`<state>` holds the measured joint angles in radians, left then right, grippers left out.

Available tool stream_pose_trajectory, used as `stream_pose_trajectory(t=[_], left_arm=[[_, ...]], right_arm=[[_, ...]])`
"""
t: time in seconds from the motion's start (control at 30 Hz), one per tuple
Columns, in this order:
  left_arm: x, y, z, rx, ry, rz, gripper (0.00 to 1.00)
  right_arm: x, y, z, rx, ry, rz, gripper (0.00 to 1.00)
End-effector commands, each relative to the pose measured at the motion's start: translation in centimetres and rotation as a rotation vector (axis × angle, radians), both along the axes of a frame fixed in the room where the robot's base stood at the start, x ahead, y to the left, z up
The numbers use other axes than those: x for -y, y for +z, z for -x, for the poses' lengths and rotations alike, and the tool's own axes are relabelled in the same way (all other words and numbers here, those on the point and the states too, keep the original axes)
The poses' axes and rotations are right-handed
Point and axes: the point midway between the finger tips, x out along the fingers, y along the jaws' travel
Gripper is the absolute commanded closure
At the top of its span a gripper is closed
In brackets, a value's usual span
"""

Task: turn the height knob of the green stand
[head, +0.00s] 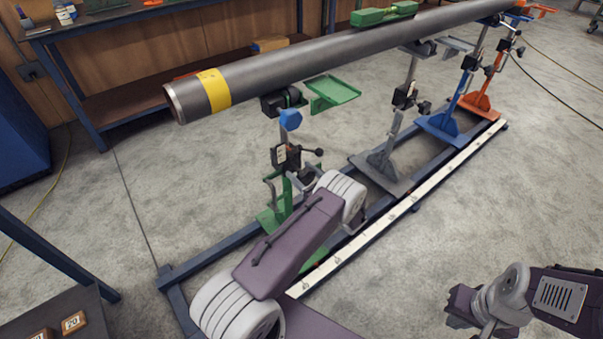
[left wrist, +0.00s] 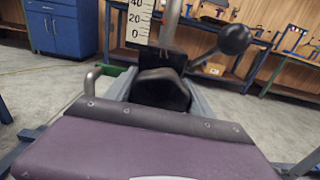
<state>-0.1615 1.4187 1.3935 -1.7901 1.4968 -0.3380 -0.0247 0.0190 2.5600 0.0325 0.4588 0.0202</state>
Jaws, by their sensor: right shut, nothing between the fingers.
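A black faceted knob (left wrist: 162,92) sits below the white height scale (left wrist: 139,20). My left gripper's purple body (left wrist: 150,135) is close in front of this knob. My right gripper (head: 468,312) is shut and empty at the lower right, away from the stand.
Grey (head: 381,165), blue (head: 440,125) and orange (head: 482,104) stands follow along the floor rail (head: 400,205). A green tray (head: 332,92) juts out beside the pipe. A workbench (head: 75,90) is behind.

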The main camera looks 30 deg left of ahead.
Motion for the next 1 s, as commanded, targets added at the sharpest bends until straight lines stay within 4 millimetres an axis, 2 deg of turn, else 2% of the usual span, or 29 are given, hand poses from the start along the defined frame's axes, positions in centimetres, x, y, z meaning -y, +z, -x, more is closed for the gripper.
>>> stream_pose_trajectory(t=[0.03, 0.1, 0.13, 0.47, 1.0], left_arm=[[0.01, 0.00, 0.00, 0.000, 0.000, 0.000, 0.55], [0.02, -0.01, 0.01, 0.000, 0.000, 0.000, 0.75], [0.02, -0.01, 0.01, 0.000, 0.000, 0.000, 0.79], [0.03, -0.06, 0.04, 0.060, 0.000, 0.025, 0.78], [-0.03, -0.13, 0.17, 0.433, 0.000, 0.180, 0.78]], right_arm=[[0.00, 0.00, 0.00, 0.000, 0.000, 0.000, 1.00], [0.00, 0.00, 0.00, 0.000, 0.000, 0.000, 1.00], [0.00, 0.00, 0.00, 0.000, 0.000, 0.000, 1.00], [0.00, -0.13, 0.00, 0.000, 0.000, 0.000, 1.00], [0.00, -0.72, 0.00, 0.000, 0.000, 0.000, 1.00]])
